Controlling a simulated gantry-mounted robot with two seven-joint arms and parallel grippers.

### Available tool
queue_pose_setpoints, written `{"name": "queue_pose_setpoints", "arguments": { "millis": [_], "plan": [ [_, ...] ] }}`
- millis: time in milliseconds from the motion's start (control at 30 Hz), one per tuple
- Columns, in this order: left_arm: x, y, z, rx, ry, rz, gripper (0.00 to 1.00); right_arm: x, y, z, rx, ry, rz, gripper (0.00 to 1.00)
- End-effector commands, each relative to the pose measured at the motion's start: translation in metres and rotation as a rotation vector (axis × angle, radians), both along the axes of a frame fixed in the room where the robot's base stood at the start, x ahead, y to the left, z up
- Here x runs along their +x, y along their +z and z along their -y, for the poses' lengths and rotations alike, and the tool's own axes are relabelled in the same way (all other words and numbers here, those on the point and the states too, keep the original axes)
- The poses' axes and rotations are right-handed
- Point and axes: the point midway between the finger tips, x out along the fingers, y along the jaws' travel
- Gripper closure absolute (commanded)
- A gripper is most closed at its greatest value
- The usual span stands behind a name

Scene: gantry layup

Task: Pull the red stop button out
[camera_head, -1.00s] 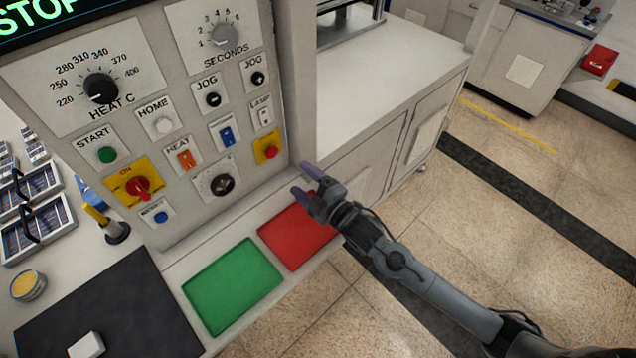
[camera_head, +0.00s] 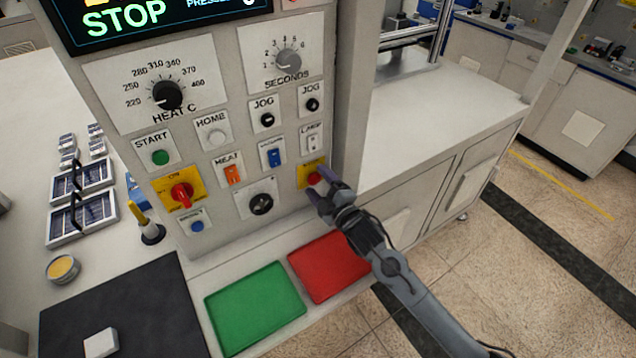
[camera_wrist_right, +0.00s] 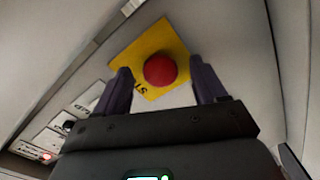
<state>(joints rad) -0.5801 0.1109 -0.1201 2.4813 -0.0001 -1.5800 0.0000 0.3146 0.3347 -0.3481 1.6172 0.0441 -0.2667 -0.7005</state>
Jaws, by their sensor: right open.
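The red stop button (camera_head: 314,179) sits on a yellow plate at the lower right of the control panel. In the right wrist view the round red button (camera_wrist_right: 160,70) shows on its tilted yellow plate (camera_wrist_right: 140,48), with part of its lettering visible. My right gripper (camera_head: 323,194) is at the button in the head view, partly covering the plate. In the wrist view its two fingers (camera_wrist_right: 164,82) are open, one on each side of the button. I cannot tell whether they touch it. My left gripper is not in view.
A red-and-yellow rotary switch (camera_head: 182,195), a green start button (camera_head: 160,157) and several knobs share the panel. A red tray (camera_head: 330,268) and a green tray (camera_head: 255,308) lie below. A panel side post (camera_head: 350,90) stands close right of the button.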

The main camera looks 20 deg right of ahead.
Motion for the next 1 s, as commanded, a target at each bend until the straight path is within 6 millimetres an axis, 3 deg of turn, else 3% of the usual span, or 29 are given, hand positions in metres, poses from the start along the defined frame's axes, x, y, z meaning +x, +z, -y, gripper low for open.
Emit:
{"name": "queue_pose_setpoints", "arguments": {
  "millis": [433, 800, 1000],
  "plan": [
    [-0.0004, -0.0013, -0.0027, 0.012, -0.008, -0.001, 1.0, 0.0077, 0.0001, -0.0022, 0.0, 0.001, 0.0, 0.29],
    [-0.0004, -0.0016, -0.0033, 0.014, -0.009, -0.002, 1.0, 0.0076, 0.0, -0.0019, 0.0, 0.0, -0.001, 0.84],
    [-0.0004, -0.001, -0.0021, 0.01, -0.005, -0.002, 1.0, 0.0071, 0.0001, -0.0018, 0.0, 0.0, -0.001, 0.87]
  ]
}}
